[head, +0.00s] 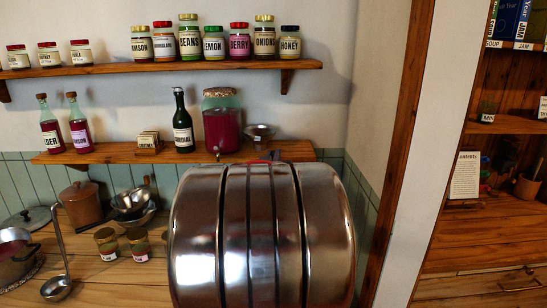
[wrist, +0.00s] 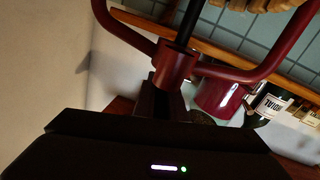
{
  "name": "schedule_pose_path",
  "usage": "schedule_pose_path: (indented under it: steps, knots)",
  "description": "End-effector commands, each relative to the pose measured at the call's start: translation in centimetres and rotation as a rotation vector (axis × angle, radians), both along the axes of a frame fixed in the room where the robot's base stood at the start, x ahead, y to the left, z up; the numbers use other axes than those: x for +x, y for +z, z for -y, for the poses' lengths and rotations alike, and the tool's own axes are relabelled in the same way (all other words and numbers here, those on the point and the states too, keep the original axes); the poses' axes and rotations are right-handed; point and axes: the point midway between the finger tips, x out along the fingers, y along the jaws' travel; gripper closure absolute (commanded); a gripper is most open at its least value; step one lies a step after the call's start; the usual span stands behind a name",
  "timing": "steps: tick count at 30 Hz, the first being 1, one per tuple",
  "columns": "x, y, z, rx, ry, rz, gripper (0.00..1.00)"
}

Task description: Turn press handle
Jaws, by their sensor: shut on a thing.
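The dark red press handle (wrist: 174,62) shows in the wrist view, with a hub around a black rod and curved arms spreading left and right. My gripper (wrist: 174,98) is shut on the handle, just below the hub. Its dark body fills the bottom of the wrist view and hides part of the grip. In the head view the gripper does not show; a large shiny banded metal body close to the camera covers the lower middle. A small red bit shows at its top edge; I cannot tell whether it is the handle.
Behind are a lower wall shelf (head: 100,156) with bottles and a large red jar (head: 222,128), and an upper shelf (head: 150,68) of labelled jars. The counter at left holds a ladle (head: 57,287), bowls and small jars. A wall edge (head: 425,120) stands at right.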

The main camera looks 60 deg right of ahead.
Motion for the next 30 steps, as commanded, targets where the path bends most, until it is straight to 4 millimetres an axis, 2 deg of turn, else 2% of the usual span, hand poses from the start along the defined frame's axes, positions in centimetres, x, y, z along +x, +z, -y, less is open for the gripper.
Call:
schedule_pose_path:
  steps: [30]
  knots:
    - [0.71, -0.30, -0.46, 0.004, 0.334, -0.003, 1.00]
